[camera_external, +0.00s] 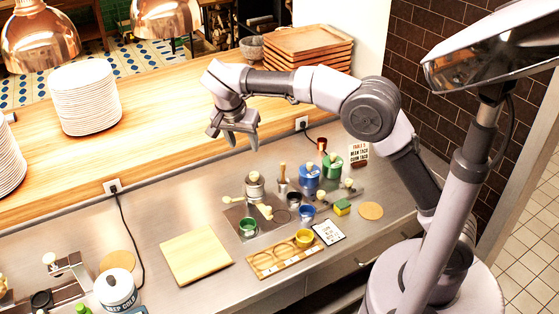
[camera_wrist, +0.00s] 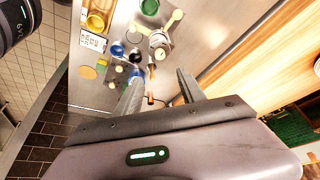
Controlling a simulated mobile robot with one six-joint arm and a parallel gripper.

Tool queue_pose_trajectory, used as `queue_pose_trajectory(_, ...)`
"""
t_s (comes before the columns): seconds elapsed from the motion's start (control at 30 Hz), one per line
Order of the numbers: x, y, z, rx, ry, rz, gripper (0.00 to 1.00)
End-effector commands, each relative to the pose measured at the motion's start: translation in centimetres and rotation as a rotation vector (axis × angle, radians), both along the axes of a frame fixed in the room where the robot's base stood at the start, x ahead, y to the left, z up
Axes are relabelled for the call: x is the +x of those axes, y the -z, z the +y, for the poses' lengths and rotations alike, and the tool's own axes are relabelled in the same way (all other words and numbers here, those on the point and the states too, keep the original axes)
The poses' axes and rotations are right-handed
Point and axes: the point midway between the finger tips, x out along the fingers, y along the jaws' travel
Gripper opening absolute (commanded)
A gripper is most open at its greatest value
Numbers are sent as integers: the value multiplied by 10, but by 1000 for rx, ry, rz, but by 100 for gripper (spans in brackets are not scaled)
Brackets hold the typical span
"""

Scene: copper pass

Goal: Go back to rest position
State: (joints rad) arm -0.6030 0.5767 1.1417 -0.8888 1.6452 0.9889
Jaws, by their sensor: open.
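My gripper (camera_external: 241,138) is open and empty in the external view. It hangs in the air above the back of the steel counter, near the edge of the raised wooden shelf. My arm reaches left from its base at the right. In the wrist view the two fingers of my gripper (camera_wrist: 160,88) are spread apart with nothing held between them. The fingers touch nothing that I can see.
The steel counter (camera_external: 190,220) holds a wooden board (camera_external: 196,256), a blue pot (camera_external: 309,176), a green pot (camera_external: 332,167) and a wooden tray (camera_external: 270,262). Stacked plates (camera_external: 84,97) stand on the wooden shelf (camera_external: 150,125). Copper lamps (camera_external: 40,40) hang at the upper left.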

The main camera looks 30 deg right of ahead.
Motion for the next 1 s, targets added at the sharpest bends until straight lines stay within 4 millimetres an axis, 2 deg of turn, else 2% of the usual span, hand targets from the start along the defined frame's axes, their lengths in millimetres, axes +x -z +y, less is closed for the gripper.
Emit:
queue_pose_trajectory(0.43, -1, -2, 0, 0, -1, 1, 47)
queue_pose_trajectory(0.5, -6, -6, -12, 13, -16, 8, 47)
queue_pose_trajectory(0.57, -19, -11, -38, 42, -58, 25, 47)
queue_pose_trajectory(0.67, -71, -16, -102, 128, -179, 44, 47)
queue_pose_trajectory(0.7, -99, -12, -126, 168, -234, 37, 47)
queue_pose_trajectory(0.77, -144, 0, -155, 216, -308, 6, 47)
queue_pose_trajectory(0.8, -172, 12, -169, 240, -350, -25, 47)
queue_pose_trajectory(0.9, -229, 47, -189, 272, -428, -110, 47)
queue_pose_trajectory(1.0, -262, 76, -196, 275, -472, -180, 47)
